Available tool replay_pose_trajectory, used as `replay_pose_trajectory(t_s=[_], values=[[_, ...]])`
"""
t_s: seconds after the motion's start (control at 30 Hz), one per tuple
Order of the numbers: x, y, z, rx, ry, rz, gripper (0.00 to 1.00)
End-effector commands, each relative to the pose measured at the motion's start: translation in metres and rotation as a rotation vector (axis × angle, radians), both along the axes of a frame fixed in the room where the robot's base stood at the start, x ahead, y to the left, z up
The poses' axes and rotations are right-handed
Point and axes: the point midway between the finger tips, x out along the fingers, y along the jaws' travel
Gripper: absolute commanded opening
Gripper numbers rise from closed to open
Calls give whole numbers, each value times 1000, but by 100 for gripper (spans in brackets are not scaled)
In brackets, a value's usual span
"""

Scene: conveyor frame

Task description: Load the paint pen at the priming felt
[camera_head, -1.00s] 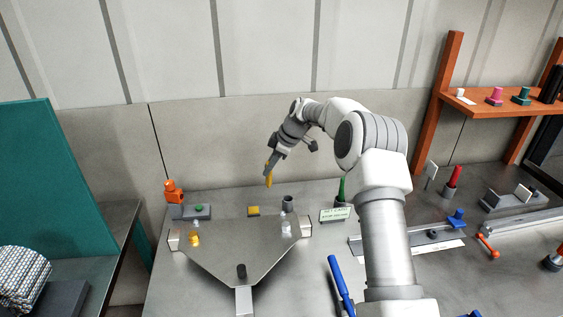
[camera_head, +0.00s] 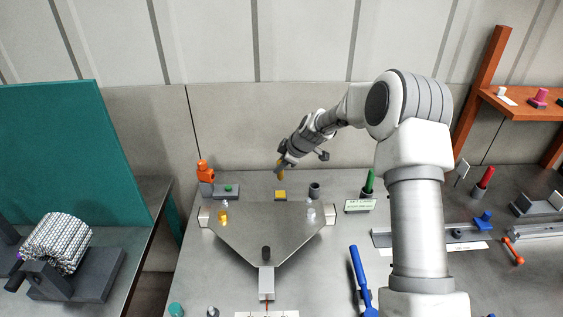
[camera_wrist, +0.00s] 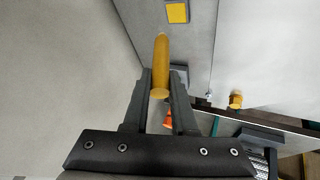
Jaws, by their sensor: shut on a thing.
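My gripper (camera_head: 284,163) is shut on a yellow paint pen (camera_head: 281,175), held above the back of the table. The wrist view shows the pen (camera_wrist: 160,60) between the two fingers, its round end toward the camera. The likely priming felt, a small yellow pad in a dark frame (camera_head: 280,195), lies flat behind the metal plate. In the head view the pen's lower end appears just above the pad, with a gap. The pad also shows at the top of the wrist view (camera_wrist: 177,12), apart from the pen.
A dark grey cup (camera_head: 315,190) stands right of the pad. An orange bottle (camera_head: 205,172) and a grey block with a green button (camera_head: 229,189) stand left. The metal plate (camera_head: 265,228) carries a yellow and a clear piece. A green pen (camera_head: 370,181) stands farther right.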

Motion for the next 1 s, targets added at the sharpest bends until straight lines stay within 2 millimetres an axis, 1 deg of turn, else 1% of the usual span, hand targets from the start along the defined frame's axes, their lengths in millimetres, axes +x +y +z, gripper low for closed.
replay_pose_trajectory(t_s=[0.4,0.53,0.67,1.0], values=[[0,0,-42,1,2,0,0],[0,0,-52,1,1,0,0],[0,0,-55,0,1,0,0],[0,0,-55,0,1,0,0]])
